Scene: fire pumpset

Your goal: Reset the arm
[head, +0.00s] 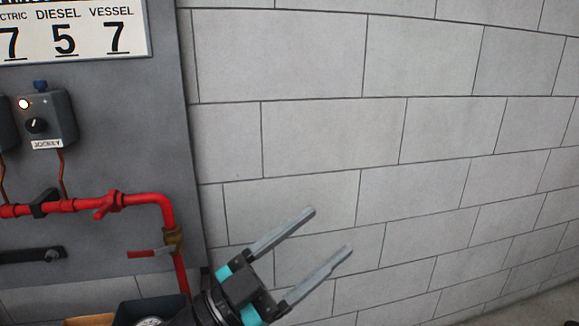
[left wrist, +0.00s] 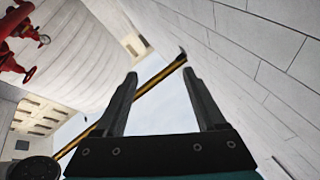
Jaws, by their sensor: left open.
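My left gripper (head: 331,229) is in the lower middle of the head view, in front of the white block wall (head: 310,55). Its two grey fingers are spread apart and point up and to the right, with nothing between them. In the left wrist view the same gripper (left wrist: 163,80) shows its two dark fingers apart and empty. It appears clear of the wall and the panel. My right gripper is in neither view.
A grey panel (head: 110,130) at the left carries a JOCKEY switch box (head: 45,118), a red pipe (head: 140,199) and a number sign (head: 75,30). Red pipework (left wrist: 20,40) and a yellow-black bar (left wrist: 160,75) show in the wrist view. Space right of the gripper is clear.

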